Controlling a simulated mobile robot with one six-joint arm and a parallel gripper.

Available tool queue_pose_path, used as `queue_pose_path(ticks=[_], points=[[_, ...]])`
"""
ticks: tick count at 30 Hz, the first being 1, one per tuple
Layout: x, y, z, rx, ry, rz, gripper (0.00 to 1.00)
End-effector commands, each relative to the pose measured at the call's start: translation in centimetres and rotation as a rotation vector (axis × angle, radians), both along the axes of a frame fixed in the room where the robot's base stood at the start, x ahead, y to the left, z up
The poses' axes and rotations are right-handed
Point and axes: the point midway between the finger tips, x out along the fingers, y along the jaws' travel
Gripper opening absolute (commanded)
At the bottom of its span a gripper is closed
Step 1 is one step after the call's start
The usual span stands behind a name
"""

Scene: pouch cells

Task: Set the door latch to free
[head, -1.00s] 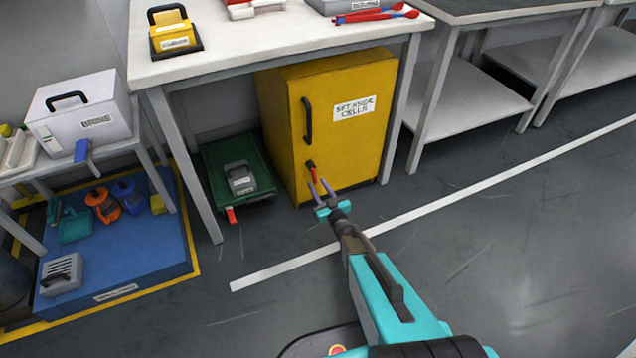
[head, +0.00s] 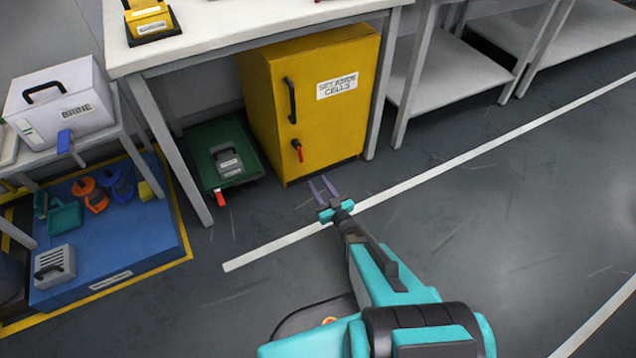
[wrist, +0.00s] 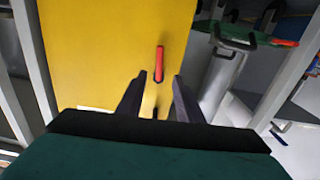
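The yellow cabinet (head: 345,115) stands under the white bench with its door shut. Its door latch (head: 299,151) is a small lever with a red grip on a dark pivot, below the black door handle (head: 291,100). The red grip hangs roughly straight down. In the wrist view the latch (wrist: 159,64) shows ahead, in line with the gap between the fingers. My gripper (head: 322,184) is open and empty, in front of the cabinet and apart from the latch. Its two fingers stand well apart in the wrist view (wrist: 159,80).
A green tray (head: 200,150) holding a grey device is on the floor left of the cabinet. Bench legs (head: 385,95) stand either side of the cabinet. A blue mat (head: 150,235) with several tools lies further left. The floor in front is clear.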

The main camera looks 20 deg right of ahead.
Motion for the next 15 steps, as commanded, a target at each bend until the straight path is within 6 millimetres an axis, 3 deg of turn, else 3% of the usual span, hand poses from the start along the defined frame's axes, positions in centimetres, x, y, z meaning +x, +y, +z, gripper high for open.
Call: queue_pose_path(ticks=[4,10,15], points=[[0.0,0.0,0.0,0.0,0.0,0.0,0.33],[0.0,-0.1,-0.2,-0.002,0.014,-0.007,0.01],[0.0,-0.3,-1.4,-0.013,0.081,-0.038,0.0]])
